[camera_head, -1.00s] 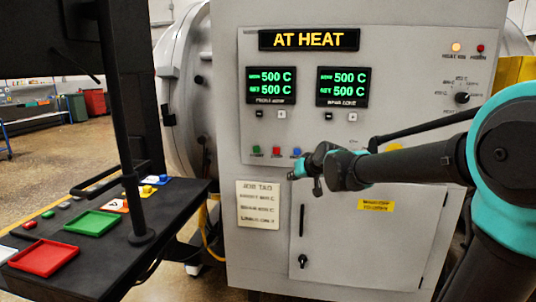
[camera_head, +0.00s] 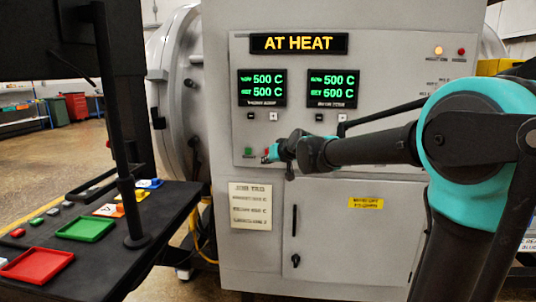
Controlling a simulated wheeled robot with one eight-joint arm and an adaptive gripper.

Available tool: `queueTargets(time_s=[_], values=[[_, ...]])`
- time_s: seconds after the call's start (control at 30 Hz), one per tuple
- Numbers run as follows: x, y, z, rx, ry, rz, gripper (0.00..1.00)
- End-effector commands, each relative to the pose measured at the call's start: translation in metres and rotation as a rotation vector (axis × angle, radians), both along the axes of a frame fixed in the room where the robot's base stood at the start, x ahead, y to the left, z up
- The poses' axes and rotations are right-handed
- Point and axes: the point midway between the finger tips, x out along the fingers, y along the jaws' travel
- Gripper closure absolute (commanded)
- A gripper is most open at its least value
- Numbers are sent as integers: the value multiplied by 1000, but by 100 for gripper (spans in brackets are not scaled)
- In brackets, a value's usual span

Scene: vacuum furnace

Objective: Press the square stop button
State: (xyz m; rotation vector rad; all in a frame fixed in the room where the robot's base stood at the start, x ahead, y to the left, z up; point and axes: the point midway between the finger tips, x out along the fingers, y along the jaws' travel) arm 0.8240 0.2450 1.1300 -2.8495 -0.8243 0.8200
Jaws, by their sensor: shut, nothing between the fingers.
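A row of small square buttons sits under the left display on the grey furnace panel. The green button (camera_head: 248,152) is in clear view. Just right of it, the red button (camera_head: 265,151) shows only in part, at the edge of my gripper. Its label is too small to read, so I cannot confirm that it is the stop button. My gripper (camera_head: 272,154) is shut and empty, its tip in front of or right beside the red button. I cannot tell whether it touches. The blue button is hidden behind my gripper.
The furnace panel (camera_head: 390,130) shows "AT HEAT" and two displays reading 500 C. A black table (camera_head: 110,262) on the left holds a green tray (camera_head: 86,229), a red tray (camera_head: 38,265) and a dark post (camera_head: 117,130). A job tag (camera_head: 250,206) hangs below the buttons.

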Motion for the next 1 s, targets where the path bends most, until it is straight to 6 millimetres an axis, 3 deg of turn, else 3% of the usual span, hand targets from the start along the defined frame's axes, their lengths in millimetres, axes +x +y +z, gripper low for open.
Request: queueTargets(time_s=[0.5,1.0], values=[[64,-2,0,0,0,-1,100],[75,-3,0,0,0,0,100]])
